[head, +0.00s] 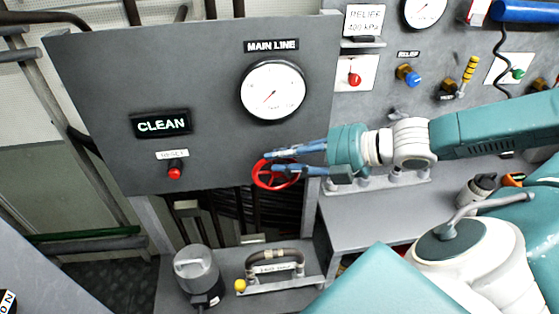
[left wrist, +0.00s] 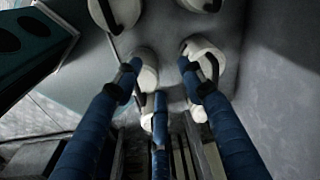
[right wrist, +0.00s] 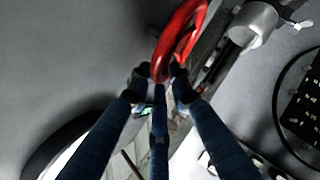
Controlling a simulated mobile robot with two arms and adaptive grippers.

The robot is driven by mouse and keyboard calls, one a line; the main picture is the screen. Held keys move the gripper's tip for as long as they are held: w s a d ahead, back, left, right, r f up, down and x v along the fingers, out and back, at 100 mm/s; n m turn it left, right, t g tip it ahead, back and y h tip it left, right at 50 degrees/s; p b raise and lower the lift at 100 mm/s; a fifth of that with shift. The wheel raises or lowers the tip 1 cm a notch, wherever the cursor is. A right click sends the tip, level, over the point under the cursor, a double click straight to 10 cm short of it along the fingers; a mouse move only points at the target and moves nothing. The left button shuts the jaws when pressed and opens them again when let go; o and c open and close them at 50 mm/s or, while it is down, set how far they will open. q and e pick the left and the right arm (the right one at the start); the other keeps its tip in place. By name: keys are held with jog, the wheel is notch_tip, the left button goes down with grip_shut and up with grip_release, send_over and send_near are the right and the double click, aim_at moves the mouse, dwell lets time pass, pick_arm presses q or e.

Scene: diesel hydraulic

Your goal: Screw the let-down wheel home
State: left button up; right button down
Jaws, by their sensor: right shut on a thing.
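The red let-down wheel (head: 257,178) sits at the lower edge of the grey panel, below the main line gauge. Its red rim also shows close up in the right wrist view (right wrist: 180,36). My right gripper (head: 271,161) reaches in from the right with its blue fingers shut on the wheel, at the rim. The fingers cover part of the wheel, and its stem is hidden. My left gripper (left wrist: 158,72) shows only in the left wrist view. Its blue fingers are spread apart, with nothing clearly held between them.
The main line gauge (head: 272,91), a lit CLEAN sign (head: 161,123) and a red reset button (head: 174,173) are on the panel. A grey canister (head: 196,276) and a handled bracket (head: 280,284) stand below. Relief controls (head: 408,74) are at the right.

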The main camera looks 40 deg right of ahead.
jog(key=shift+s+f, duration=0.3)
jog(key=shift+f, duration=0.3)
jog(key=c, duration=1.6)
grip_release()
jog(key=shift+w+r, duration=0.1)
jog(key=shift+w, duration=0.15)
jog(key=shift+s+d+r, duration=0.3)
jog(key=shift+s+d, duration=0.1)
jog(key=v, duration=1.1)
jog(key=shift+s+a+f, duration=0.1)
jog(key=shift+a+f, duration=0.05)
jog(key=shift+f, duration=0.05)
